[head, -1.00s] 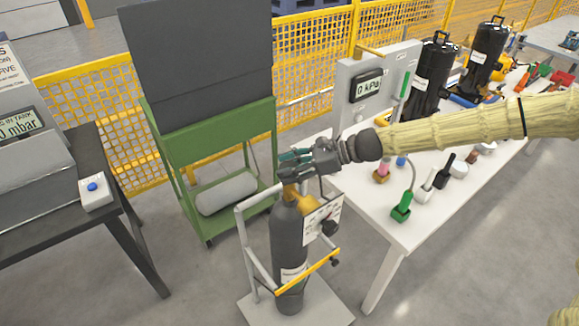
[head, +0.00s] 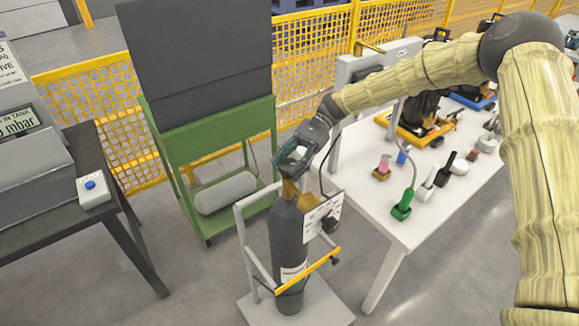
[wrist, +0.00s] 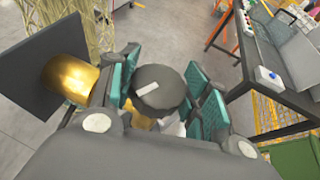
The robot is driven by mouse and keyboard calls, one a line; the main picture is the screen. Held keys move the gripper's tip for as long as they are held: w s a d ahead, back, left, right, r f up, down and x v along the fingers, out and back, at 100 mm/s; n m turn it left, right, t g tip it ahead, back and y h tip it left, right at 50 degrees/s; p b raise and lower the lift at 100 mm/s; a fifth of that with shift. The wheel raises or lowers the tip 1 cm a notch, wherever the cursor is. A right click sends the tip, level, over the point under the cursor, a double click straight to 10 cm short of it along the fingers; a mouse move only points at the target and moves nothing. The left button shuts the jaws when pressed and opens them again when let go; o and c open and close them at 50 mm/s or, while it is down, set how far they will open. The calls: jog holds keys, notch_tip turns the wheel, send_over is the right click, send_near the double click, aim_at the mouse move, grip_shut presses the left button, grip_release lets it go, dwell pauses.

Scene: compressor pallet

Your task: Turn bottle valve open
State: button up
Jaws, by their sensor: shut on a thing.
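A dark grey gas bottle (head: 288,240) stands upright in a trolley frame (head: 246,245). Its brass valve (head: 290,190) is on top and also shows in the wrist view (wrist: 72,78). In the wrist view the round dark valve knob (wrist: 158,85) with a white mark sits between teal finger pads. My gripper (head: 286,163) is over the bottle top, tilted down to the left, and shut on the knob. In the head view the fingers hide the knob.
A white table (head: 385,225) with fittings stands right of the bottle. A green cart (head: 215,140) with a dark panel is behind. A dark table (head: 110,215) with a blue-button box (head: 93,191) is at left. A yellow bar (head: 308,270) crosses the trolley front.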

jog(key=n+g+h, duration=0.1)
jog(key=n+h, duration=0.1)
jog(key=n+g+h+b, duration=0.1)
jog(key=n+h, duration=0.1)
jog(key=shift+a+f+n+g+h, duration=0.1)
jog(key=shift+n+g+h, duration=0.2)
jog(key=shift+n+h, duration=0.1)
jog(key=n+h, duration=0.2)
jog(key=h, duration=0.1)
jog(key=shift+n+g, duration=0.3)
jog(key=n+h+p, duration=0.2)
jog(key=h, duration=0.1)
jog(key=n+h+p, duration=0.1)
jog(key=shift+r+n, duration=0.3)
jog(key=shift+f+n+t+h+p, duration=0.15)
jog(key=shift+n+t+h+p, duration=0.25)
jog(key=shift+n+h+p, duration=0.4)
jog(key=shift+f, duration=0.1)
jog(key=o, duration=1)
jog(key=shift+f, duration=0.1)
